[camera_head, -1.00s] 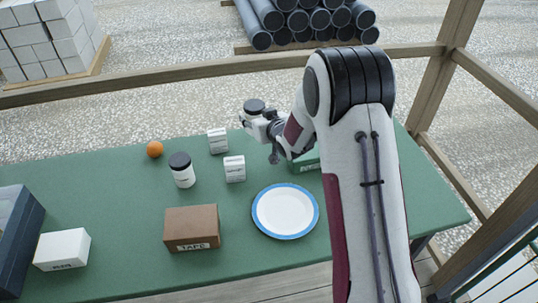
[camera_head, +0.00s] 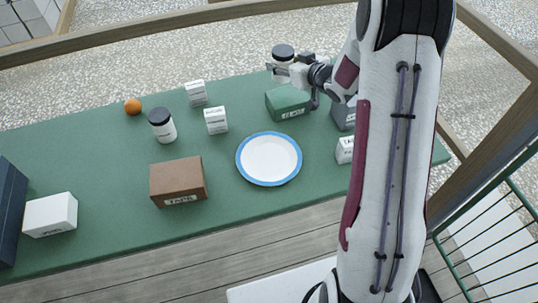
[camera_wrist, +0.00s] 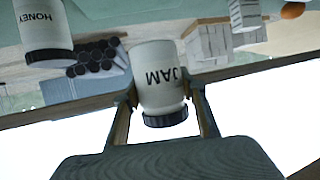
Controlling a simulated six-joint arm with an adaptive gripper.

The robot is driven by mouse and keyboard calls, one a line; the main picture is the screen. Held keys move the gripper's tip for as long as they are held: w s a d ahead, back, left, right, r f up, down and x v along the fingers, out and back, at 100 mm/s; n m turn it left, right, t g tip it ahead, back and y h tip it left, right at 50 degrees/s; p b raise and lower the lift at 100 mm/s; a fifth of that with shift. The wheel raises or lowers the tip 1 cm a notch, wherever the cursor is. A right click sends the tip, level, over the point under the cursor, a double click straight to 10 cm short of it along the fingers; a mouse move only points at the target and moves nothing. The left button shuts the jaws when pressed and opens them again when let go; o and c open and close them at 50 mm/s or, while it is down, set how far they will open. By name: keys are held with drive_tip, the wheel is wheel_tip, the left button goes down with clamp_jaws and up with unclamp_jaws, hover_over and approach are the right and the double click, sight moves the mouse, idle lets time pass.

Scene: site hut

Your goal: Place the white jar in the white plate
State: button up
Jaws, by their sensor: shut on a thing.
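My gripper (camera_wrist: 164,108) is shut on a white jar (camera_wrist: 158,75) with a dark lid and the label JAM. In the head view this jar (camera_head: 283,68) is held upright beyond the green box at the table's far side. The white plate (camera_head: 269,157) with a blue rim lies empty on the green table, nearer than the held jar. A second white jar with a dark lid (camera_head: 163,130) stands on the table at left; the wrist view shows its label HONEY (camera_wrist: 43,30).
A green box (camera_head: 287,104) stands between the held jar and the plate. Two small white boxes (camera_head: 216,122) (camera_head: 196,94), a brown tape box (camera_head: 178,184), an orange (camera_head: 132,106) and a larger white box (camera_head: 50,215) are left.

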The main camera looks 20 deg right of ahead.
drive_tip(key=s+a+n+g+y, duration=0.2)
drive_tip(key=s+n+y, duration=0.2)
drive_tip(key=s, duration=0.4)
drive_tip(key=n+g+y, duration=0.5)
drive_tip(key=n, duration=0.1)
hover_over(268, 159)
drive_tip(key=shift+f, duration=0.25)
drive_tip(key=shift+f, duration=0.1)
drive_tip(key=shift+d+f, duration=0.1)
drive_tip(key=shift+f, duration=2.75)
drive_tip(key=shift+f, duration=0.1)
drive_tip(key=shift+f, duration=2)
drive_tip(key=shift+f, duration=0.1)
